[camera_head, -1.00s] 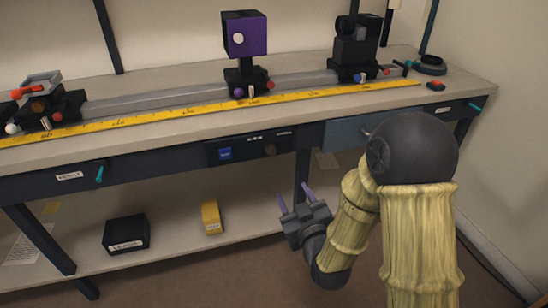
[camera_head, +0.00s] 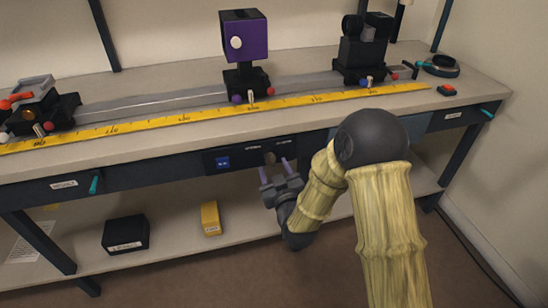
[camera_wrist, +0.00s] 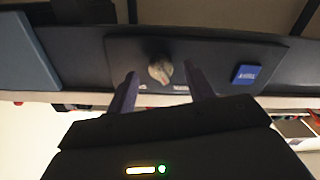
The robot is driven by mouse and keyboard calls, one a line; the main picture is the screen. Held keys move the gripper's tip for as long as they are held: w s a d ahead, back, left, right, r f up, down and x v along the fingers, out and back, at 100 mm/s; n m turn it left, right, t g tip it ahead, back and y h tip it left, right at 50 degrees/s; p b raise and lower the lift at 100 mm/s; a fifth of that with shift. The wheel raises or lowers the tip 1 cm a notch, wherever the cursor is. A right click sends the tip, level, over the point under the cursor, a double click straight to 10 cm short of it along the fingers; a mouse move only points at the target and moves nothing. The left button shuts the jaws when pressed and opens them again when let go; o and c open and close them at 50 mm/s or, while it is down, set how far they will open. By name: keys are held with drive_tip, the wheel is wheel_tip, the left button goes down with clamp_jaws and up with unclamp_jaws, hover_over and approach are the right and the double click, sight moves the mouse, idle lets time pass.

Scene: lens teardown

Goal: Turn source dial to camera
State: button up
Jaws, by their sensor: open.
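The source dial (camera_head: 270,158) is a small round knob on the dark control panel (camera_head: 240,160) at the bench's front edge. It also shows in the wrist view (camera_wrist: 160,69), with white labels beside it that are too small to read. My gripper (camera_head: 274,168) is just in front of and below the dial in the head view. In the wrist view my gripper (camera_wrist: 160,82) has its two fingers apart, one to each side of the dial, with nothing held. Whether the fingertips reach the dial's depth cannot be told.
A blue switch (camera_head: 222,163) is on the same panel. Above, the bench top carries a yellow ruler (camera_head: 160,122), a rail and a purple box (camera_head: 247,50). A black box (camera_head: 126,234) and a yellow box (camera_head: 210,218) sit on the lower shelf.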

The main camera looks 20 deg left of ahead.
drive_tip(key=shift+x, duration=0.95)
drive_tip(key=c, duration=1)
drive_tip(key=shift+o, duration=0.2)
drive_tip(key=shift+m, duration=0.4)
drive_tip(key=m+b, duration=0.1)
drive_tip(key=m, duration=0.4)
drive_tip(key=m+b, duration=0.2)
drive_tip(key=m, duration=0.4)
drive_tip(key=shift+s+a, duration=0.15)
drive_tip(key=shift+a, duration=0.05)
